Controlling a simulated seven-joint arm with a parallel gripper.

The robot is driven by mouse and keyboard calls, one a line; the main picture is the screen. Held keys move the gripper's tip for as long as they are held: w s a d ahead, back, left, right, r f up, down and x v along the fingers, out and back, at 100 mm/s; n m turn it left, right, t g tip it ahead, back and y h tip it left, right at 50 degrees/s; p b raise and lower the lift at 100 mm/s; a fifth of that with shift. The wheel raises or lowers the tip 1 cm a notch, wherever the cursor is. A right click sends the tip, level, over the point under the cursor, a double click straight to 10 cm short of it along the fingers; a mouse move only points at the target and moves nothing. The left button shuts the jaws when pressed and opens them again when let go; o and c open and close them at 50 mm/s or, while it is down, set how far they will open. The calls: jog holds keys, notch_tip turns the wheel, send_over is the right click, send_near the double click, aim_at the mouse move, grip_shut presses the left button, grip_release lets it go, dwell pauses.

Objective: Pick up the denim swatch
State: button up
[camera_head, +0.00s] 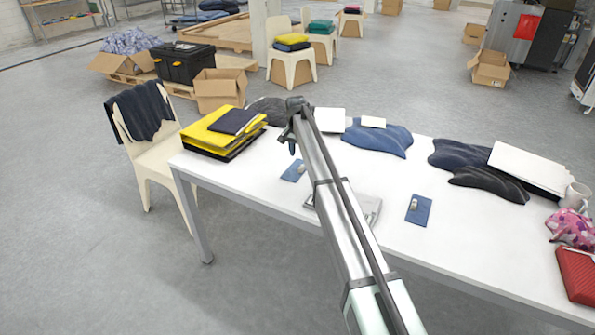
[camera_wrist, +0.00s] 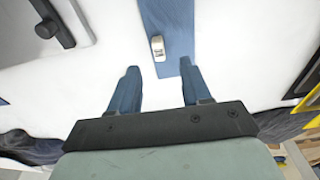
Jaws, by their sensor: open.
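A blue denim swatch (camera_head: 291,174) lies flat on the white table, just below my gripper (camera_head: 292,147) in the head view, partly hidden by my arm. In the wrist view, the swatch (camera_wrist: 172,15) stretches ahead of my gripper (camera_wrist: 158,72), with its near end between the fingertips. A small pale piece (camera_wrist: 157,47) sits on it. My gripper is open and empty, with its blue fingers apart. A second blue swatch (camera_head: 421,217) with a small pale piece on it lies farther right on the table.
A grey flat device (camera_head: 368,210) lies between the swatches, partly behind my arm. Dark folded fabrics (camera_head: 380,140), white boards (camera_head: 530,168) and a mug (camera_head: 575,196) line the far side and right.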

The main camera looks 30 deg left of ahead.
aim_at(301, 167)
jog(key=shift+w+d+f, duration=0.1)
jog(key=shift+w+f, duration=0.1)
jog(key=shift+f, duration=0.95)
jog(key=shift+w+f, duration=0.2)
jog(key=shift+f, duration=1)
jog(key=shift+w+d+f, duration=0.1)
jog(key=shift+w+f, duration=0.1)
jog(key=shift+f, duration=0.95)
jog(key=shift+c, duration=0.4)
grip_shut()
